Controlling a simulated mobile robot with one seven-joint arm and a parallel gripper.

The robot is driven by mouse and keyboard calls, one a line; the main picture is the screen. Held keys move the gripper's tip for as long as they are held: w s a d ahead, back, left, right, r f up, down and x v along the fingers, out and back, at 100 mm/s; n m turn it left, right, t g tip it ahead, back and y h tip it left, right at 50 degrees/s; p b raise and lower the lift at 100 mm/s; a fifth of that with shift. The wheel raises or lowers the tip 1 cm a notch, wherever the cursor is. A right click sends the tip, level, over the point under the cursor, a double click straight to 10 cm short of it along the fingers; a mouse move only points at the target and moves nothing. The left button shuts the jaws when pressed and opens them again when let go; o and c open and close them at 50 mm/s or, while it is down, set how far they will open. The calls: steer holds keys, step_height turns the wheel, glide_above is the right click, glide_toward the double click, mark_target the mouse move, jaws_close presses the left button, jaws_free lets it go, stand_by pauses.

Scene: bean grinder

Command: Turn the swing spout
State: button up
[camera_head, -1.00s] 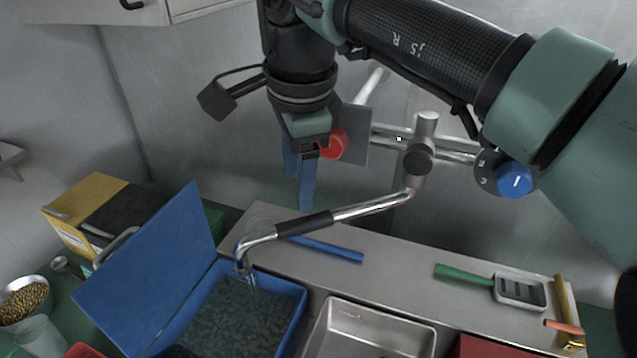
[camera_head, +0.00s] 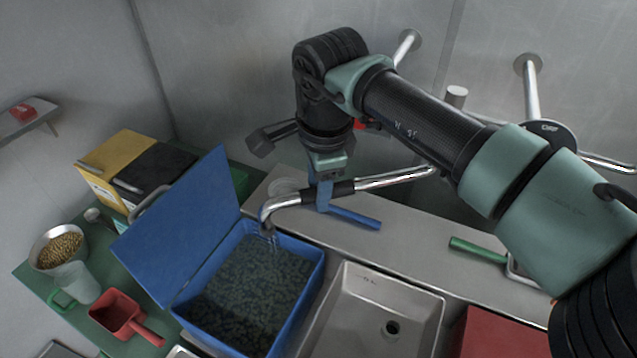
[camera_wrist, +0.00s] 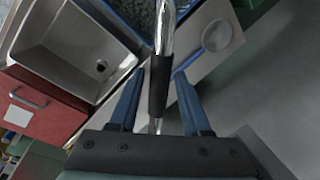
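The swing spout (camera_head: 385,180) is a chrome tube with a black sleeve (camera_head: 342,188). Its bent outlet hangs over the blue bin (camera_head: 318,272), and water runs from it into the bin. My gripper (camera_head: 322,198) has blue fingers and is down at the spout, by the sleeve. In the wrist view the spout (camera_wrist: 165,35) passes between my two open fingers (camera_wrist: 158,76), with a visible gap on each side of the sleeve (camera_wrist: 158,88). My arm hides the spout's base and most of the faucet body in the head view.
The blue lid (camera_head: 185,225) stands raised left of the bin. A steel sink basin (camera_head: 433,300) lies right of the bin. A blue-handled tool (camera_head: 355,218) and a green-handled tool (camera_head: 478,250) lie on the counter behind. A red scoop (camera_head: 122,313) is at lower left.

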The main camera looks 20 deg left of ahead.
jaws_close()
stand_by(1.2)
